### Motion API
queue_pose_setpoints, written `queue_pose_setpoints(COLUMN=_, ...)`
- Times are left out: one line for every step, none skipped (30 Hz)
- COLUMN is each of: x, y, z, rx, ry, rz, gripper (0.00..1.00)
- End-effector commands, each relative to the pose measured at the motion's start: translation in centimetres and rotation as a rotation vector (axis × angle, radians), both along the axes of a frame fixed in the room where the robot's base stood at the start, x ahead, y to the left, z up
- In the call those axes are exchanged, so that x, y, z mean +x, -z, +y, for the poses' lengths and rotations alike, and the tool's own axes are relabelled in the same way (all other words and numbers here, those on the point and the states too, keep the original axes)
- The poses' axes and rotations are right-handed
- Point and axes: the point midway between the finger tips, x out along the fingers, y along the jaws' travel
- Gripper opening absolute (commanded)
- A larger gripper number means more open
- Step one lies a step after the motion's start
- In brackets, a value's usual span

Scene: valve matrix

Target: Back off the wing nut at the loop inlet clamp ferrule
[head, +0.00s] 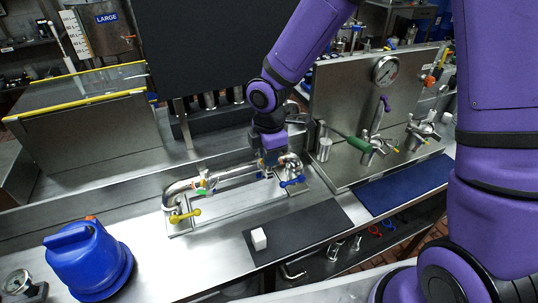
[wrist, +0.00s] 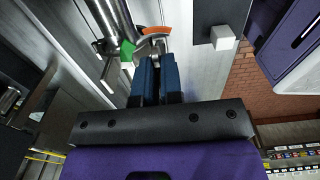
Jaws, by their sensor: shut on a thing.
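A bent steel pipe loop (head: 235,172) stands on a metal plate on the bench. Near its left end a clamp with green and orange marks (head: 202,188) shows. In the wrist view, a steel pipe (wrist: 117,22) carries a green mark (wrist: 127,49), and a clamp ferrule with an orange mark (wrist: 153,31) sits just past my fingertips. My gripper (head: 266,170) is at the right part of the loop, its blue fingers (wrist: 155,62) close together at the clamp. It is shut on the wing nut, which is mostly hidden between the fingers.
A yellow lever (head: 185,215) and a blue lever (head: 292,182) stick out at the loop's ends. A white cube (head: 259,239) lies on a dark mat (head: 305,228) in front. A blue container (head: 88,262) stands at left; a gauge panel (head: 340,95) stands at right.

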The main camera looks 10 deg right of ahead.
Motion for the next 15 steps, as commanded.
queue_pose_setpoints(x=0.02, y=0.00, z=-0.03, rx=-0.001, ry=-0.002, rz=0.000, gripper=0.00)
queue_pose_setpoints(x=0.02, y=0.00, z=-0.03, rx=-0.001, ry=-0.002, rz=0.000, gripper=0.00)
queue_pose_setpoints(x=0.02, y=0.00, z=-0.03, rx=-0.001, ry=-0.002, rz=0.000, gripper=0.00)
queue_pose_setpoints(x=0.02, y=0.00, z=-0.03, rx=-0.001, ry=-0.002, rz=0.000, gripper=0.00)
queue_pose_setpoints(x=0.02, y=0.00, z=-0.03, rx=-0.001, ry=-0.002, rz=0.000, gripper=0.12)
queue_pose_setpoints(x=0.02, y=0.00, z=-0.03, rx=-0.001, ry=-0.002, rz=0.000, gripper=0.21)
queue_pose_setpoints(x=0.02, y=0.00, z=-0.03, rx=-0.001, ry=-0.002, rz=0.000, gripper=0.28)
queue_pose_setpoints(x=0.02, y=0.00, z=-0.03, rx=-0.001, ry=-0.001, rz=0.000, gripper=0.33)
queue_pose_setpoints(x=0.01, y=0.00, z=-0.02, rx=-0.001, ry=-0.001, rz=0.000, gripper=0.33)
queue_pose_setpoints(x=0.01, y=0.00, z=-0.02, rx=0.000, ry=-0.001, rz=0.000, gripper=0.33)
queue_pose_setpoints(x=0.00, y=0.00, z=-0.02, rx=0.000, ry=-0.001, rz=0.000, gripper=0.33)
queue_pose_setpoints(x=0.01, y=0.00, z=-0.02, rx=0.000, ry=-0.001, rz=0.000, gripper=0.33)
queue_pose_setpoints(x=0.00, y=0.00, z=-0.01, rx=0.000, ry=-0.001, rz=0.000, gripper=0.33)
queue_pose_setpoints(x=0.00, y=0.00, z=-0.01, rx=0.000, ry=-0.001, rz=0.000, gripper=0.33)
queue_pose_setpoints(x=0.01, y=-0.02, z=-0.01, rx=0.000, ry=-0.001, rz=0.000, gripper=0.33)
